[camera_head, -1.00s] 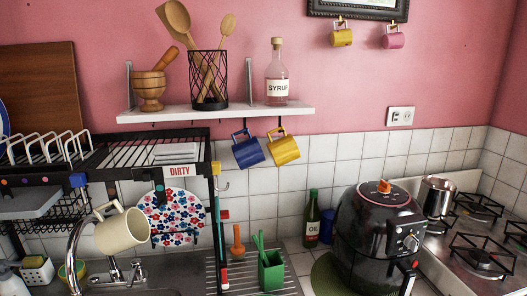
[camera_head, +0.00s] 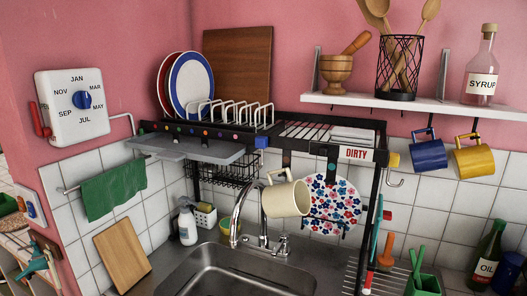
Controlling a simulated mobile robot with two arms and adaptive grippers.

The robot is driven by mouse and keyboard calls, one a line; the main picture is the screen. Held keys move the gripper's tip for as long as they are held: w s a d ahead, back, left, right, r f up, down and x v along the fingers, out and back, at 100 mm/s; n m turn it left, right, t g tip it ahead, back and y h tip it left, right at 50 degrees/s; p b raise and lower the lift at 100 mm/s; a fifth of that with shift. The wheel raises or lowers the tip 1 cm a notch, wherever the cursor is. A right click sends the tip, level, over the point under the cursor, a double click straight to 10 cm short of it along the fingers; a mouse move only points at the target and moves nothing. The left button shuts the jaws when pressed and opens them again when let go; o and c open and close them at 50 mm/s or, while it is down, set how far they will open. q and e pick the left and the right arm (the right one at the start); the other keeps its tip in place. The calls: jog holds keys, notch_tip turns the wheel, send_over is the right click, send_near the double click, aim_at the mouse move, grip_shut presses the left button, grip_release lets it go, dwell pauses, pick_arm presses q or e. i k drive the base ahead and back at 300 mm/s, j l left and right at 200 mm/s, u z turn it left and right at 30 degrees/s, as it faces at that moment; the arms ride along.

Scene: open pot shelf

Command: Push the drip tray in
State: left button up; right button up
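The drip tray (camera_head: 190,149) is a flat light grey tray under the left part of the black dish rack (camera_head: 335,122). It sticks out in front of the rack's front rail, towards me and to the left. Its back part is hidden under the rack. Neither of my grippers shows in the head view.
Plates (camera_head: 192,84) and a wooden board (camera_head: 238,70) stand on the rack. A cream mug (camera_head: 285,198) hangs at its front, above the sink (camera_head: 225,275) and near the faucet (camera_head: 238,215). A soap bottle (camera_head: 187,225) stands below the tray. Space in front of the tray looks clear.

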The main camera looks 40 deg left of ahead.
aim_at(219, 153)
jog(key=u, duration=1.7)
